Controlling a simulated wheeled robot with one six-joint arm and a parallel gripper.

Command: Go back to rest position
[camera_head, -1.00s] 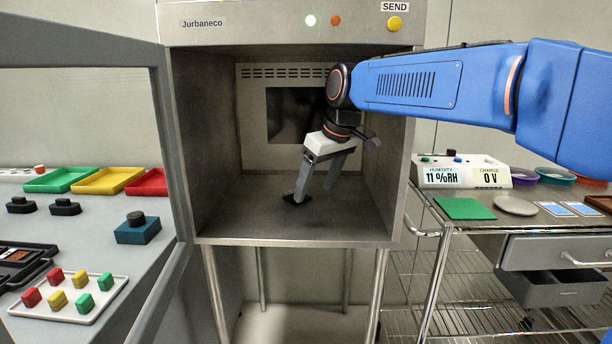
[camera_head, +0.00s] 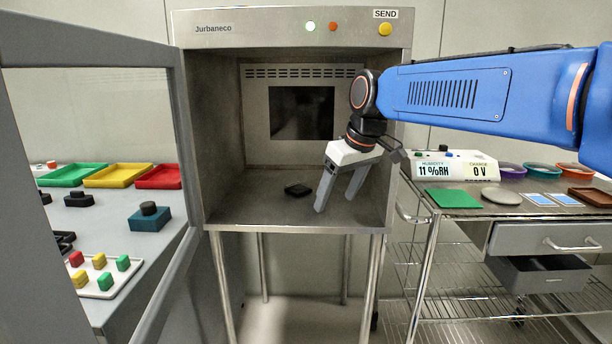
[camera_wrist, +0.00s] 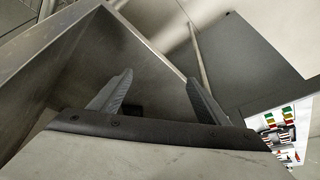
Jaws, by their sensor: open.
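My gripper (camera_head: 338,198) is open and empty at the front right of the steel chamber's opening, pointing down. Its two grey fingers also show apart in the wrist view (camera_wrist: 162,98). A small flat black piece (camera_head: 298,190) lies on the chamber floor (camera_head: 262,212), to the left of my fingers and apart from them. In the wrist view a dark patch shows between the fingers; I cannot tell if it is that piece. The arm reaches in from the right.
The chamber door (camera_head: 92,60) stands open at the left. Beyond it are coloured trays (camera_head: 158,178) and a white block tray (camera_head: 92,288).

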